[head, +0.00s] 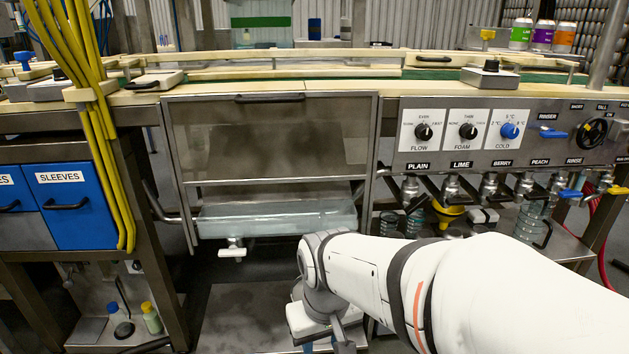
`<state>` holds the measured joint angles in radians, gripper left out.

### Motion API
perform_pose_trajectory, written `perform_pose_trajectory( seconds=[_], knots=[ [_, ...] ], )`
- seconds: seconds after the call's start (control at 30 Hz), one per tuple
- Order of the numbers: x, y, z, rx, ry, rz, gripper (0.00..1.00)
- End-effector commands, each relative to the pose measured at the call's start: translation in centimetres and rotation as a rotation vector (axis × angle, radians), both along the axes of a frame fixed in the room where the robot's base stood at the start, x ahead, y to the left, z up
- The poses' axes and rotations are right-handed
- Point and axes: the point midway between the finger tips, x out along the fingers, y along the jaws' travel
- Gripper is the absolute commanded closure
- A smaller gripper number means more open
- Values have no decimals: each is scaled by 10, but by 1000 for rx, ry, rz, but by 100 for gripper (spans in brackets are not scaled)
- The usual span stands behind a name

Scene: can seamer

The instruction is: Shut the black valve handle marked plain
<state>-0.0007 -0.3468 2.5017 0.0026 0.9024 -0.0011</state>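The plain valve (410,187) is a small metal tap under the panel, below the black label PLAIN (418,166). A dark lever shows beside it, but it is too small to tell clearly whether it is turned open or shut. My white arm comes in from the lower right and bends down at the wrist. My gripper (330,338) is low at the bottom of the head view, below and left of the plain valve and well apart from it. Its fingertips are not clearly visible, so I cannot tell how they stand.
Similar taps marked LIME (461,165), BERRY (502,163) and PEACH (540,162) stand in a row to the right. Above is a panel with dials (468,131). A steel-framed guard (270,140) and clear tray (275,218) are left. A yellow funnel (448,213) sits below.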

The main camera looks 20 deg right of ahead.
Motion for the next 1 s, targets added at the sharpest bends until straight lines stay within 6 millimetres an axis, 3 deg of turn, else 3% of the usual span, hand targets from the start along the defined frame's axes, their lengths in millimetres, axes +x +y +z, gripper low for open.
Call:
perform_pose_trajectory(
  seconds=[0.2,0.37,0.47,0.57,0.7,0.8,0.87,1.0],
  knots=[
    [0,0,0,0,0,0,63],
    [12,-8,0,-13,-31,0,50],
    [39,-33,0,-49,-106,-4,42],
    [80,-67,-1,-110,-225,18,33],
    [138,-126,0,-224,-418,78,22],
    [171,-169,3,-314,-549,124,14],
    [187,-191,5,-352,-631,163,9],
    [211,-244,11,-471,-810,245,9]
  ],
)
